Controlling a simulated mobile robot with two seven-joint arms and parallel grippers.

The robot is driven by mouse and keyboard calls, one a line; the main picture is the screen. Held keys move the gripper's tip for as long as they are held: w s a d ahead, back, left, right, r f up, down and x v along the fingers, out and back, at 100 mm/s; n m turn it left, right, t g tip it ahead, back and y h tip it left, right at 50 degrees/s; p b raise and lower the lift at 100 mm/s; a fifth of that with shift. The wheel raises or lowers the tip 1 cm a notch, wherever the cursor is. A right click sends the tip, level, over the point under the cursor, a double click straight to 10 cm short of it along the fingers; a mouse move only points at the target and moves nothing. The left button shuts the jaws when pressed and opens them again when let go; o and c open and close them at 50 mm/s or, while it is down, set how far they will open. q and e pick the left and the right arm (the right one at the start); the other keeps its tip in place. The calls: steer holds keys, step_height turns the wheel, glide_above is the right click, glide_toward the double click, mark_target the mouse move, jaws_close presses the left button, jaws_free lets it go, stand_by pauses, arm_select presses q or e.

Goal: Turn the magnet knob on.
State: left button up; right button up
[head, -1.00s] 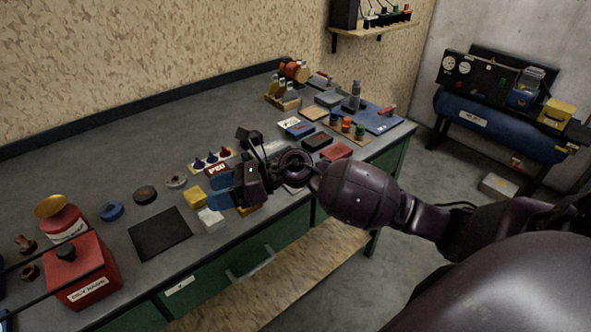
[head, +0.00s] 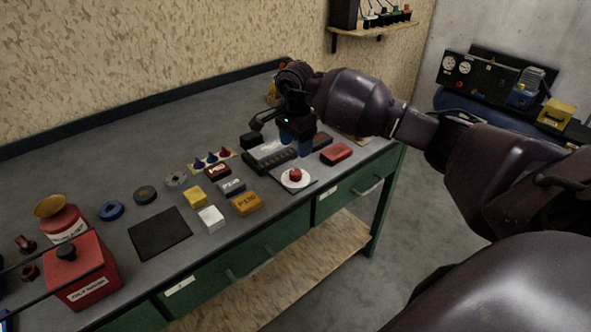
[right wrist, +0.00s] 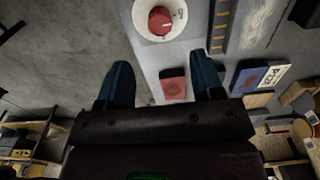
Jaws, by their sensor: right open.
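The magnet knob (head: 295,175) is red and sits on a round white dial on a grey plate near the bench's front edge. It also shows in the right wrist view (right wrist: 160,22), at the top centre, beyond the fingertips. My right gripper (head: 298,146) has blue fingers pointing down. It is above and behind the knob, apart from it. In the right wrist view its two fingers (right wrist: 162,75) are spread with nothing held between them. My left gripper is not in view.
A dark ribbed block (head: 270,155) stands left of the gripper and a red block (head: 337,153) to the right. An orange block (head: 246,203) and a white block (head: 211,218) lie left of the knob. A black mat (head: 160,234) is farther left.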

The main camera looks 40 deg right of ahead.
mark_target(296, 172)
step_height(296, 172, down, 8)
steer(key=shift+f, duration=0.5)
steer(key=shift+c, duration=0.4)
steer(key=c, duration=0.8)
steer(key=shift+c, duration=0.2)
